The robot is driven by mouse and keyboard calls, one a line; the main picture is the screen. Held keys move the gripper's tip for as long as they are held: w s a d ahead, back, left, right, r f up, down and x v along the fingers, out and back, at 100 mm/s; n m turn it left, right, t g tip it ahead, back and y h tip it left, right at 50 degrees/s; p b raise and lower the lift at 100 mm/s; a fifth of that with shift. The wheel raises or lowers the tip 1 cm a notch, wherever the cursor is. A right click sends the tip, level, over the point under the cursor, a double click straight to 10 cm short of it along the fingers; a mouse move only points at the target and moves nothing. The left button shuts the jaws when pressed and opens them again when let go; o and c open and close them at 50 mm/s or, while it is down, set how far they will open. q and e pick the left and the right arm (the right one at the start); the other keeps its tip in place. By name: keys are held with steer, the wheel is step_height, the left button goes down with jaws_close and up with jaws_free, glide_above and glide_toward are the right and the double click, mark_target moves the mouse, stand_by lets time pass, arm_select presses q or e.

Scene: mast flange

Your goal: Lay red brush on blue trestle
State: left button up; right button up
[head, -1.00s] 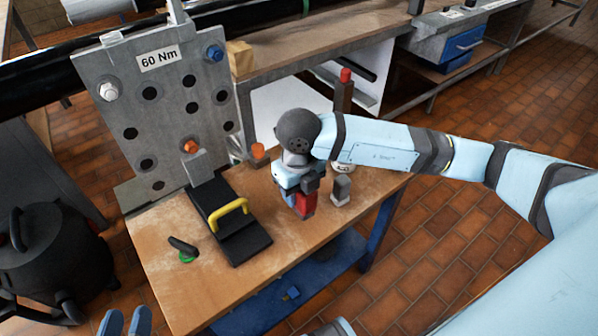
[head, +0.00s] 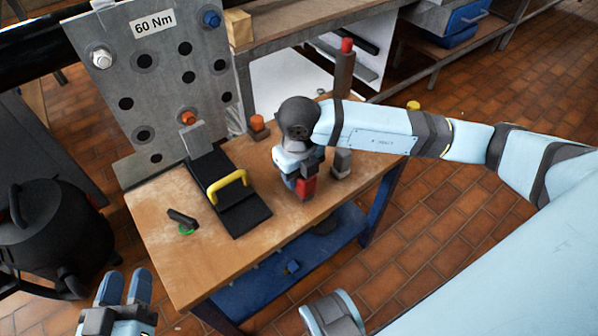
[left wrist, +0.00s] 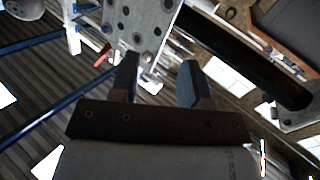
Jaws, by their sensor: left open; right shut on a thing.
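My right gripper (head: 302,180) is shut on a red block-like thing (head: 306,188), perhaps the red brush, over the right part of the wooden bench top (head: 175,250). Bristles cannot be made out, nor whether it touches the top. My left gripper (head: 125,288) is open and empty, left of the bench's front edge. Its two spread fingers also show in the left wrist view (left wrist: 160,80).
A grey flange plate (head: 160,90) marked 60 Nm stands at the back left of the bench. A black block with a yellow handle (head: 228,186) and a green-based black tool (head: 184,222) lie on the top. A grey block (head: 342,163) stands right of my right gripper.

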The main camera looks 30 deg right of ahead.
steer(key=shift+f, duration=0.15)
steer(key=o, duration=1)
steer(key=shift+c, duration=0.2)
arm_select(q)
steer(key=shift+r, duration=0.45)
